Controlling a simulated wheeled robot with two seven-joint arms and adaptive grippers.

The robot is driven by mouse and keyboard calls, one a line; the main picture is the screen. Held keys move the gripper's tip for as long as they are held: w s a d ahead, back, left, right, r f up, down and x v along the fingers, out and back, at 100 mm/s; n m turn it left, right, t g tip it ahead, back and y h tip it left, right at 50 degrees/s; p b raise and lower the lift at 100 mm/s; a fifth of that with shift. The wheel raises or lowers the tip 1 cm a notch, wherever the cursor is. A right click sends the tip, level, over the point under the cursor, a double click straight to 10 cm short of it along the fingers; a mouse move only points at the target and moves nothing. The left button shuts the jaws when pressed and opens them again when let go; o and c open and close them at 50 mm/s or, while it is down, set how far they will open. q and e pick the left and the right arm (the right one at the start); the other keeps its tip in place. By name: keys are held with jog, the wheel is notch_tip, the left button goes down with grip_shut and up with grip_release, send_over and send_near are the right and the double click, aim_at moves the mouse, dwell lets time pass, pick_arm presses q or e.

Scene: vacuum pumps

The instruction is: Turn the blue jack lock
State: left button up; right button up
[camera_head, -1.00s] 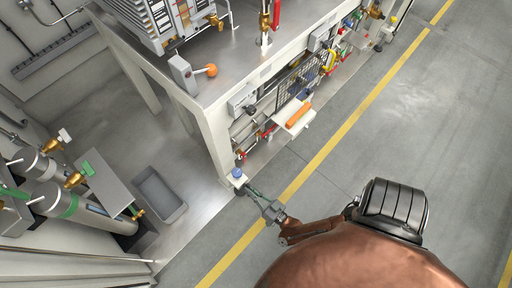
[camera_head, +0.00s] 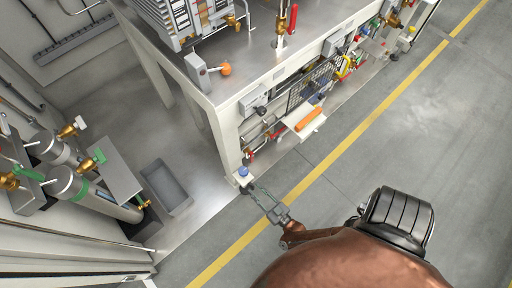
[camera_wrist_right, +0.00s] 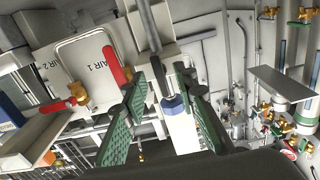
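The blue jack lock (camera_head: 243,171) is a small blue knob on a white foot at the bottom of the bench's near corner leg in the head view. In the right wrist view a blue cylindrical part (camera_wrist_right: 173,106) on a grey rod sits between the fingers. My right gripper (camera_head: 252,187) reaches to just beside the knob. In the right wrist view the gripper (camera_wrist_right: 165,110) is open, its green-padded fingers on either side of the blue part with gaps visible. I cannot tell whether a finger touches it. My left gripper is not in view.
The steel bench (camera_head: 255,75) carries pump equipment and an orange-knobbed box (camera_head: 199,72). A white shelf with an orange item (camera_head: 308,119) juts from its front. Gas cylinders (camera_head: 85,190) and a grey floor tray (camera_head: 166,187) are at left. The floor beyond the yellow line is clear.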

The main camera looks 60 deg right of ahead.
jog(key=shift+s+a, duration=0.2)
jog(key=shift+s, duration=0.4)
